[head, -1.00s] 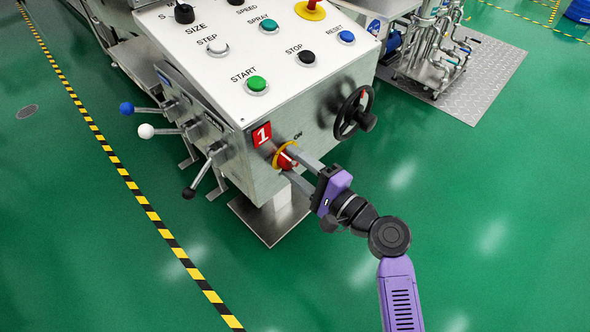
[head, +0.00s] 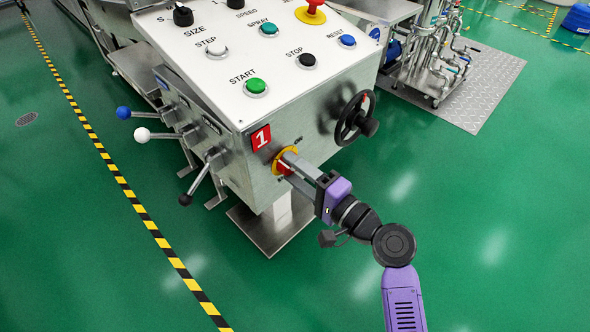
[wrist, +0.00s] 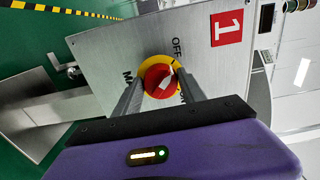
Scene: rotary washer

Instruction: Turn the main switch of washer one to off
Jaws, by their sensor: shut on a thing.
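The main switch is a red rotary knob (head: 284,168) on a round yellow plate, on the front face of washer one (head: 325,118), below the red "1" label (head: 261,137). In the wrist view the knob (wrist: 152,76) shows a white pointer mark, slanting toward the side with the OFF lettering (wrist: 177,48). ON is partly hidden by a finger. My gripper (head: 291,165) is shut on the knob, with one finger on each side of it; the fingers also show in the wrist view (wrist: 160,84).
A black handwheel (head: 355,118) sticks out right of the switch. Levers with blue, white and black (head: 185,200) knobs stand out at the left. Buttons, including green START (head: 256,86), are on the top panel. Green floor is open to the right.

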